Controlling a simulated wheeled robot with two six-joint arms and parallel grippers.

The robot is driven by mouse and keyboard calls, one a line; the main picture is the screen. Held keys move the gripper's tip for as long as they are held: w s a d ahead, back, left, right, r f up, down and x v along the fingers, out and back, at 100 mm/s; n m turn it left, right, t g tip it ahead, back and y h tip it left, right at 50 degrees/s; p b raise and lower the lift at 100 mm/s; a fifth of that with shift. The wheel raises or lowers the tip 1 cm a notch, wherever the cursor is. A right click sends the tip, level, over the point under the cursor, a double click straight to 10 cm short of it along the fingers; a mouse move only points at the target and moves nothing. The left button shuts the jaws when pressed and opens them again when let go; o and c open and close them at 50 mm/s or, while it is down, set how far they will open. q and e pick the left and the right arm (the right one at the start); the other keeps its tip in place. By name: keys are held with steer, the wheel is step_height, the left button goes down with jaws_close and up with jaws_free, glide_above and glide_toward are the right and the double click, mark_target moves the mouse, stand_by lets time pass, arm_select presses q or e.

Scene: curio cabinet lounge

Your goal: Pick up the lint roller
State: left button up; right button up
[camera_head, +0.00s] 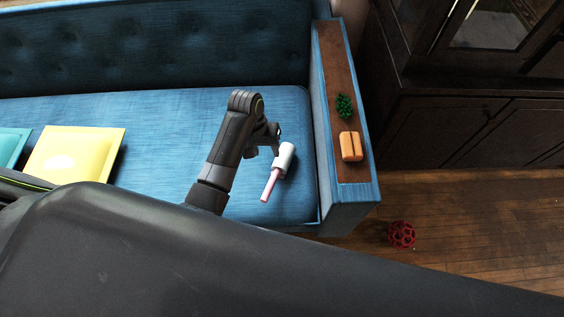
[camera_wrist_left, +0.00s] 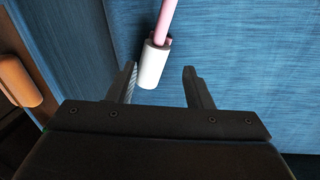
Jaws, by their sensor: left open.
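The lint roller lies on the blue sofa seat, near the armrest. It has a white roll (camera_head: 285,157) and a pink handle (camera_head: 269,187) pointing toward the front of the seat. My left gripper (camera_head: 268,140) is just left of the white roll in the head view, and the arm partly hides its fingers. In the left wrist view, my left gripper (camera_wrist_left: 162,84) is open and empty. There, the lint roller (camera_wrist_left: 153,65) shows beyond and between the fingertips, with the white end closer to the left finger. I cannot tell whether they touch. My right gripper is not in view.
The armrest's wooden top (camera_head: 336,75) holds a small green plant (camera_head: 344,106) and an orange-brown block (camera_head: 351,146). A yellow cushion (camera_head: 75,155) and a teal cushion (camera_head: 12,146) lie left on the sofa. A red openwork ball (camera_head: 402,234) is on the wooden floor. A dark cabinet (camera_head: 450,130) stands right.

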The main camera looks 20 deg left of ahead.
mark_target(274, 173)
arm_select(q)
steer(key=f+b, duration=0.1)
steer(key=f, duration=0.2)
steer(key=d+f+b, duration=0.1)
steer(key=f, duration=0.3)
steer(key=d+f, duration=0.1)
steer(key=f, duration=0.2)
steer(key=shift+f+b, duration=0.35)
steer(key=shift+b, duration=0.05)
steer(key=f, duration=0.1)
steer(key=f+b, duration=0.1)
steer(key=shift+s+d+f, duration=0.15)
steer(key=shift+d+f, duration=0.05)
steer(key=shift+f, duration=0.1)
step_height(274, 173, down, 2)
steer(key=shift+d+f+b, duration=0.1)
steer(key=shift+d+b, duration=0.05)
steer(key=shift+b, duration=0.15)
jaws_close()
step_height(274, 173, up, 9)
steer(key=p, duration=0.3)
steer(key=shift+r, duration=0.65)
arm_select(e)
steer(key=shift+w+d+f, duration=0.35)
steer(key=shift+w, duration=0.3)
